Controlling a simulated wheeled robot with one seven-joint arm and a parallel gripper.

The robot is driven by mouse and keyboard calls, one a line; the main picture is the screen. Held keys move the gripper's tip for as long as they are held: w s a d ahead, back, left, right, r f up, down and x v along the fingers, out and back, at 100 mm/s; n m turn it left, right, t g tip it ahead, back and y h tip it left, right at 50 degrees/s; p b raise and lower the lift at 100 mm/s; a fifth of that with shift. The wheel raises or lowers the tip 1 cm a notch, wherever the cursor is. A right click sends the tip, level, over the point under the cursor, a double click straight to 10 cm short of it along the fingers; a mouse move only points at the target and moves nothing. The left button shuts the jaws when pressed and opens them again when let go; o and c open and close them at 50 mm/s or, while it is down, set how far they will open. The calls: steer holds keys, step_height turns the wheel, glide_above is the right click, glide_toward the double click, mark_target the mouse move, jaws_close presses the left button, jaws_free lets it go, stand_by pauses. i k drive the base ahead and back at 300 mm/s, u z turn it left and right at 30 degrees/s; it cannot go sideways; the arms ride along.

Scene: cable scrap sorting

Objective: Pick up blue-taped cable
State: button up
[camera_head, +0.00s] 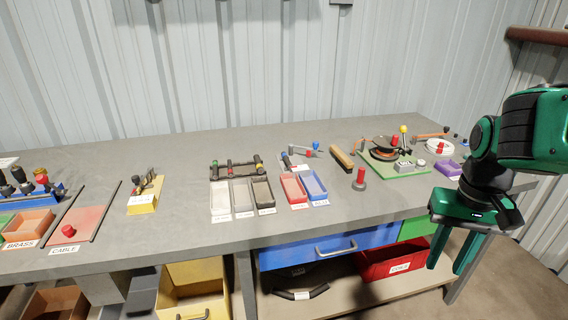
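I cannot clearly pick out a cable with blue tape. A short black curved piece (300,292), which may be a cable, lies on the lower shelf under the bench. It has a pale patch at its middle; no blue shows on it. A small blue-ended item (316,146) lies at the back of the bench, too small to identify. My green gripper (453,263) hangs at the right, in front of the bench's front edge, fingers pointing down and apart. It is open and empty, touching nothing visible.
The grey bench (180,200) holds small trays, including a red tray (293,190) and a blue tray (313,186). A green board (400,170) carries a round device. Below are a blue drawer (330,248), a red bin (385,262) and a yellow bin (190,295).

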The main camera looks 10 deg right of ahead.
mark_target(283, 154)
steer(key=u, duration=0.05)
steer(key=i, duration=1)
steer(key=z, duration=0.05)
